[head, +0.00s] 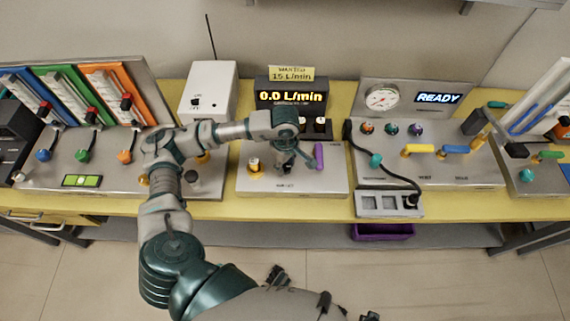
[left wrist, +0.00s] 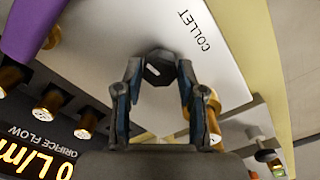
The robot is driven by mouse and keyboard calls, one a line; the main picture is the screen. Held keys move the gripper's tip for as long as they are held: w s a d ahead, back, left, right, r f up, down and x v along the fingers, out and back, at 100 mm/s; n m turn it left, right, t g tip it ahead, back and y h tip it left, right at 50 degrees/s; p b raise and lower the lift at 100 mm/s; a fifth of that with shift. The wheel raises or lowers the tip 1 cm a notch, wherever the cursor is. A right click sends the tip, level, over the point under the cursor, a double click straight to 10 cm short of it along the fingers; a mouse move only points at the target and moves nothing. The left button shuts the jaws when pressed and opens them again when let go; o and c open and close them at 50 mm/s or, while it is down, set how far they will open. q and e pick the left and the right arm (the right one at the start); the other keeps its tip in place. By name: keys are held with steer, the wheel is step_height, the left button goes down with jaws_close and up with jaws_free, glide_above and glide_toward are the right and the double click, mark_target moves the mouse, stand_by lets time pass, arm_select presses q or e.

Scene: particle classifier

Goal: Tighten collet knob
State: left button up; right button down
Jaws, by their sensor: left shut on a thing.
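The collet knob (left wrist: 160,68) is a small dark faceted knob on a light grey panel (left wrist: 215,85), next to the printed word COLLET. My left gripper (left wrist: 158,75) has its two fingers around the knob, one on each side, and is shut on it. In the head view my left gripper (head: 287,162) reaches down onto the middle panel (head: 320,184), left of a purple lever (head: 319,156). The gripper largely hides the knob there. Dark parts at the bottom edge may belong to my right gripper, but its jaws cannot be made out.
A brass knob (head: 254,166) stands left of the gripper. Behind it is a display (head: 291,97) reading 0.0 L/min, under a yellow note (head: 290,73) reading 15 L/min. A panel with a READY screen (head: 437,98) and a black hose (head: 395,177) stands right.

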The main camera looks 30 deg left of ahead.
mark_target(286, 165)
stand_by(0.4)
arm_select(q)
steer(key=o, duration=1.1)
steer(key=shift+d, duration=0.1)
steer(key=shift+o, duration=0.2)
steer(key=shift+w+f, duration=0.1)
step_height(286, 165, up, 12)
